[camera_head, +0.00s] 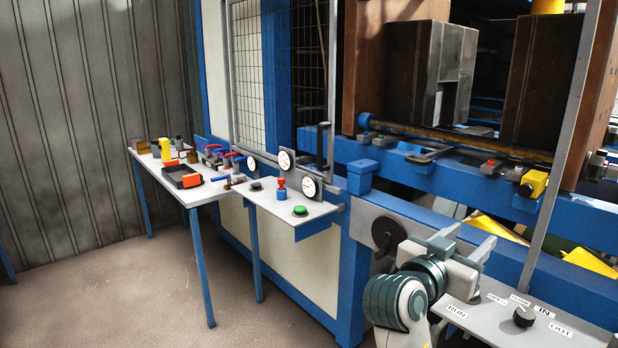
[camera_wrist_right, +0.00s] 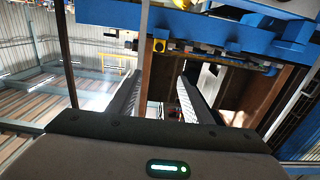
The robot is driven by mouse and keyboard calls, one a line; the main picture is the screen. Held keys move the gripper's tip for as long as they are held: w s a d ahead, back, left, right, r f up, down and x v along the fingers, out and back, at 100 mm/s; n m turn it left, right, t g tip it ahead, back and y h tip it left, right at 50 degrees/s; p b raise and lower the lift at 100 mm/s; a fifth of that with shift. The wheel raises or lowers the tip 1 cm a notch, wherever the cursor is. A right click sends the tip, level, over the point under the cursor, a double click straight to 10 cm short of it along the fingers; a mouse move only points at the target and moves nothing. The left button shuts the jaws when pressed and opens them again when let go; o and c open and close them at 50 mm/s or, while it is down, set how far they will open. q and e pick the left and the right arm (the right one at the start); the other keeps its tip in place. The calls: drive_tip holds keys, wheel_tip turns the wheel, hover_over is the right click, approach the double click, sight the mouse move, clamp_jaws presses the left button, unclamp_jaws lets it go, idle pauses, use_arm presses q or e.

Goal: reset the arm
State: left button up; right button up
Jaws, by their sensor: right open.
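My right gripper (camera_head: 482,243) is at the lower right of the head view, in front of the blue machine frame and just above the labelled control panel. In the right wrist view its two ribbed fingers (camera_wrist_right: 158,104) stand apart with nothing held between them. Beyond the fingers the wrist view shows the brown and dark machine parts, tilted in the picture. My left gripper is not in the head view.
The control panel (camera_head: 470,316) with a black knob (camera_head: 524,316) lies close below my right gripper. A white table (camera_head: 200,194) with tools stands left. The floor (camera_head: 110,290) at lower left is clear.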

drive_tip(key=w+a+f+n+t+y, duration=0.1)
drive_tip(key=w+a+f+n+y, duration=0.15)
drive_tip(key=f, duration=0.45)
drive_tip(key=w+a+f+n+y, duration=0.1)
drive_tip(key=w+f+n, duration=0.2)
drive_tip(key=f, duration=0.4)
drive_tip(key=w+a+f+n+t+y, duration=0.1)
drive_tip(key=w+a+f+n+y, duration=0.15)
drive_tip(key=f, duration=0.35)
drive_tip(key=s+a+f+n+g+y, duration=0.1)
drive_tip(key=s+a+f+n+y, duration=0.15)
drive_tip(key=f, duration=1.05)
drive_tip(key=s+a+f+n+g+y, duration=0.1)
drive_tip(key=a+f+n+y, duration=0.15)
drive_tip(key=f, duration=1.05)
drive_tip(key=s+a+f+g+y, duration=0.1)
drive_tip(key=s+f+g+y, duration=0.1)
drive_tip(key=s+f, duration=0.9)
drive_tip(key=s+a+f+g+y, duration=0.15)
drive_tip(key=s+f, duration=0.55)
drive_tip(key=f, duration=0.7)
drive_tip(key=s+d+f+g, duration=0.1)
drive_tip(key=s+f, duration=0.5)
drive_tip(key=s, duration=0.6)
drive_tip(key=s+f, duration=0.7)
drive_tip(key=s, duration=0.4)
drive_tip(key=shift+s+d+m+g+y, duration=0.3)
drive_tip(key=shift+s+d+g+y, duration=0.05)
drive_tip(key=shift+s+y, duration=0.1)
